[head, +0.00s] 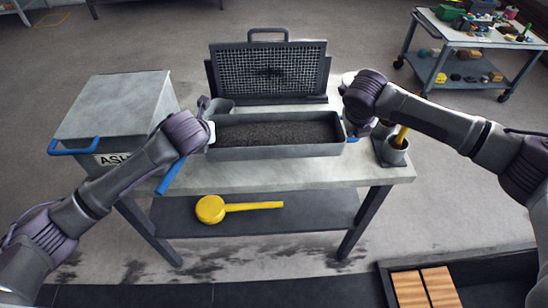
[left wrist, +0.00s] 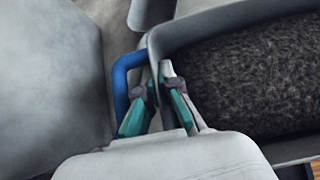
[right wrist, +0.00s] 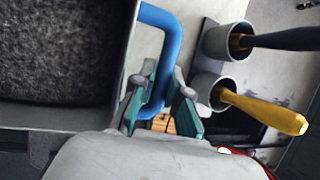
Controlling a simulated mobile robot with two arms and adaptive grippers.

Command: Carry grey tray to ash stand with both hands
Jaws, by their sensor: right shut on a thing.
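The grey tray (head: 285,152), full of dark granular ash, is over the middle of the grey worktable; I cannot tell whether its base touches the top. My right gripper (right wrist: 162,95) is shut on the blue handle (right wrist: 172,38) at the tray's right end. My left gripper (left wrist: 158,78) is at the tray's left end, its fingers close together beside the left blue handle (left wrist: 119,82). Whether they hold anything is unclear. A grey box-shaped stand (head: 115,105) at the left has a label beginning "ASH", partly hidden by my left arm.
A mesh panel (head: 268,75) stands behind the tray. Two cups with handled tools, one yellow-handled (right wrist: 262,110), are right of the tray. A yellow mallet (head: 212,209) lies on the lower shelf. A trolley (head: 470,65) stands at the back right.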

